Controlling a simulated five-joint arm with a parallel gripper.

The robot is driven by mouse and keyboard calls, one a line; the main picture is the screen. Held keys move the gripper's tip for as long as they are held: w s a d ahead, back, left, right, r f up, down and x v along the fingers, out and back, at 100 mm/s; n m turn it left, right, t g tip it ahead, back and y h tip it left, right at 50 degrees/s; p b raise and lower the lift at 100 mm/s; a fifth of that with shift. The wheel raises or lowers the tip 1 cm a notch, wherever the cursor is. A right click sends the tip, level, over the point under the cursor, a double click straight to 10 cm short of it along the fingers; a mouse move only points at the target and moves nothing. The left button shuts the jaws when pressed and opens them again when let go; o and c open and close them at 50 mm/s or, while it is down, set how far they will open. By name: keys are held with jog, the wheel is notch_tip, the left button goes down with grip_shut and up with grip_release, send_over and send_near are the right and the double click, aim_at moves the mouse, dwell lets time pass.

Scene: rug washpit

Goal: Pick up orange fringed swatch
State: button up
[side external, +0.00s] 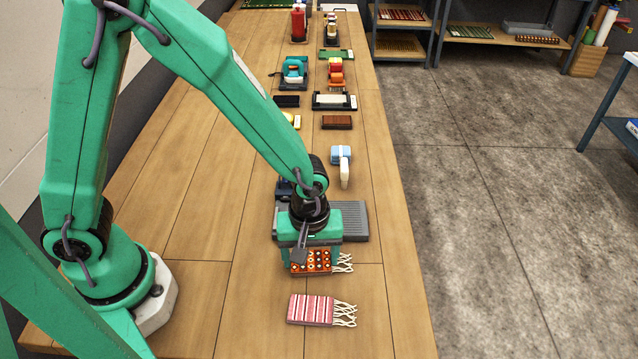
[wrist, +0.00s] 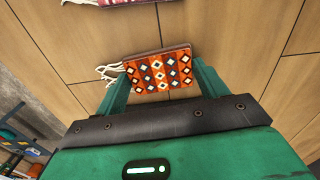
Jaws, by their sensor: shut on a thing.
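The orange fringed swatch (side external: 312,260) has a pattern of pale diamonds and white fringe at its right end in the side external view. My gripper (side external: 309,262) is shut on it, with a green finger at each side. In the wrist view the swatch (wrist: 158,72) lies between the two fingers of my gripper (wrist: 158,80), with its fringe to the left. I cannot tell for sure whether the swatch is clear of the table.
A pink and white striped fringed swatch (side external: 311,309) lies on the wooden table (side external: 215,220) in front of my gripper. A grey ridged tray (side external: 352,222) is just behind. A blue and white brush-like item (side external: 341,160) and several other items stand farther back.

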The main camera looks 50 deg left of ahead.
jog(key=shift+r, duration=1.05)
notch_tip(320, 180, up, 2)
jog(key=shift+r, duration=0.1)
jog(key=s+d+r, duration=0.5)
jog(key=s+r, duration=0.1)
jog(key=s, duration=0.4)
jog(key=shift+d+r, duration=0.3)
jog(key=shift+d, duration=0.1)
send_over(311, 259)
jog(key=a, duration=0.1)
jog(key=w+a+f, duration=0.1)
jog(key=w+a, duration=0.4)
jog(key=a, duration=0.3)
jog(key=shift+w+a+f+m, duration=0.2)
jog(key=shift+w+f+m, duration=0.1)
jog(key=shift+f+m, duration=0.1)
jog(key=shift+f, duration=0.15)
jog(key=shift+f, duration=2.75)
